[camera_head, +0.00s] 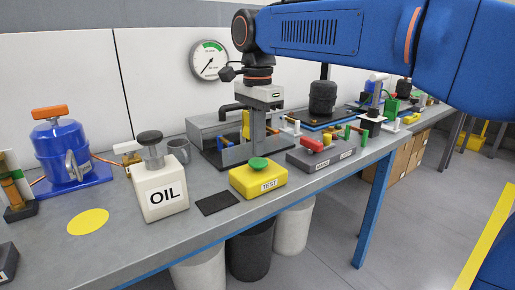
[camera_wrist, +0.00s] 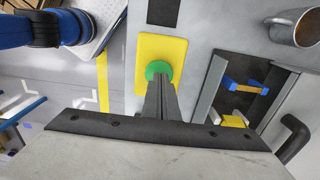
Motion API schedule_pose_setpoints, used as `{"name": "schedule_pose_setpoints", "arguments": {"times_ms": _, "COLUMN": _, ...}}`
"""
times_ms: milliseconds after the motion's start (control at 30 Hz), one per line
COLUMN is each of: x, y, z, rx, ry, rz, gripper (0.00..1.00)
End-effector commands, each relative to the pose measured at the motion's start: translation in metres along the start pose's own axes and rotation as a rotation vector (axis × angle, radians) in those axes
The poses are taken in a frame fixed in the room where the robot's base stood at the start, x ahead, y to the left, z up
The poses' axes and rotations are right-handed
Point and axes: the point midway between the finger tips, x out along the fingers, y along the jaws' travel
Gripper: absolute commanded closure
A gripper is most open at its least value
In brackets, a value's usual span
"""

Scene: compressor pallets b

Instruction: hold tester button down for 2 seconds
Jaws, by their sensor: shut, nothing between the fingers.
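The yellow tester box (camera_head: 262,182), marked TEST, sits on the grey workbench. Its green button (camera_head: 258,163) is on top. My gripper (camera_head: 258,153) points straight down over the button with its fingers shut and empty. In the wrist view, the fingertips (camera_wrist: 162,80) overlap the near part of the green button (camera_wrist: 155,68) on the yellow box (camera_wrist: 169,46). The tips are at or just above the button; I cannot tell whether they touch it or whether it is pressed.
A white OIL can (camera_head: 160,192) and a dark pad (camera_head: 217,203) lie left of the tester. A grey fixture (camera_head: 207,128) and a mug (camera_head: 179,150) are behind. A gauge (camera_head: 209,60) hangs on the wall.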

Motion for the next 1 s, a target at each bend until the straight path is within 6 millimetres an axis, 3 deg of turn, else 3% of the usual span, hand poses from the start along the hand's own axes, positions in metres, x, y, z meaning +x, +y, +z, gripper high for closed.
{"name": "schedule_pose_setpoints", "arguments": {"times_ms": 200, "x": 0.012, "y": 0.0, "z": 0.0, "rx": 0.0, "ry": 0.0, "rz": 0.0, "gripper": 1.0}}
{"name": "schedule_pose_setpoints", "arguments": {"times_ms": 567, "x": 0.014, "y": 0.0, "z": 0.0, "rx": 0.0, "ry": 0.0, "rz": 0.0, "gripper": 1.0}}
{"name": "schedule_pose_setpoints", "arguments": {"times_ms": 800, "x": 0.037, "y": 0.001, "z": 0.0, "rx": 0.0, "ry": 0.0, "rz": 0.004, "gripper": 1.0}}
{"name": "schedule_pose_setpoints", "arguments": {"times_ms": 1000, "x": 0.042, "y": 0.001, "z": 0.0, "rx": 0.0, "ry": -0.001, "rz": 0.012, "gripper": 1.0}}
